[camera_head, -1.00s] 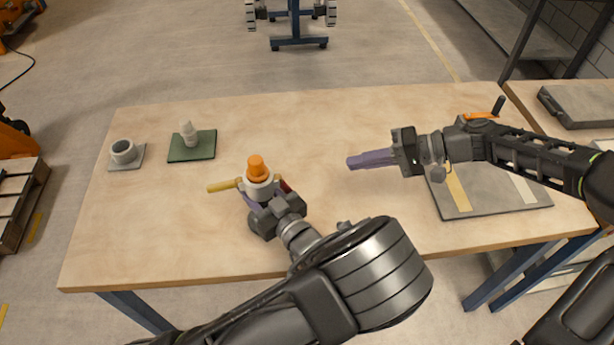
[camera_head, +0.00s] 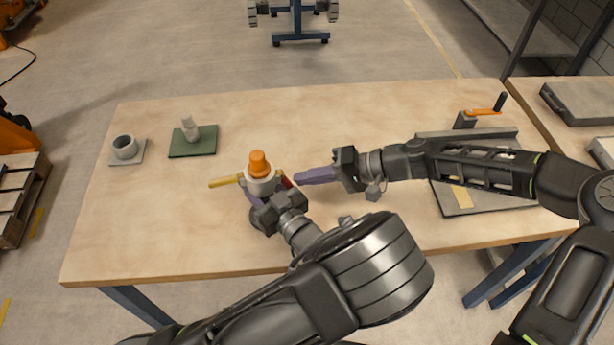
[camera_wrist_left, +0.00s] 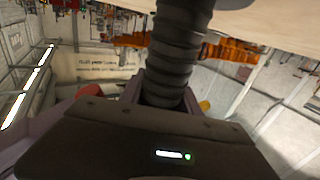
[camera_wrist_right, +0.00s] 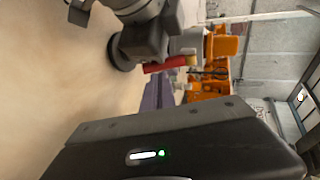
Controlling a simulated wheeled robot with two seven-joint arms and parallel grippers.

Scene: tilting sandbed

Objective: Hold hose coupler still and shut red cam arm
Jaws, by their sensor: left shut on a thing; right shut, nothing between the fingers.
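The hose coupler (camera_head: 262,184) stands upright on the table, pale grey with an orange top (camera_head: 258,162). Its yellow cam arm (camera_head: 224,181) sticks out to the left. Its red cam arm (camera_head: 287,181) is on the right side, and also shows in the right wrist view (camera_wrist_right: 165,66). My left gripper (camera_head: 262,200) is shut around the coupler from the near side; the left wrist view shows a dark ribbed hose (camera_wrist_left: 176,60) between its purple fingers. My right gripper (camera_head: 302,178) is shut and empty, its fingertips close beside the red arm; contact cannot be told.
A grey cup on a mat (camera_head: 125,148) and a whitish piece on a green mat (camera_head: 191,132) stand at the back left. A grey board (camera_head: 500,196) lies under my right forearm, with an orange-handled fixture (camera_head: 482,112) behind. The table's middle back is clear.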

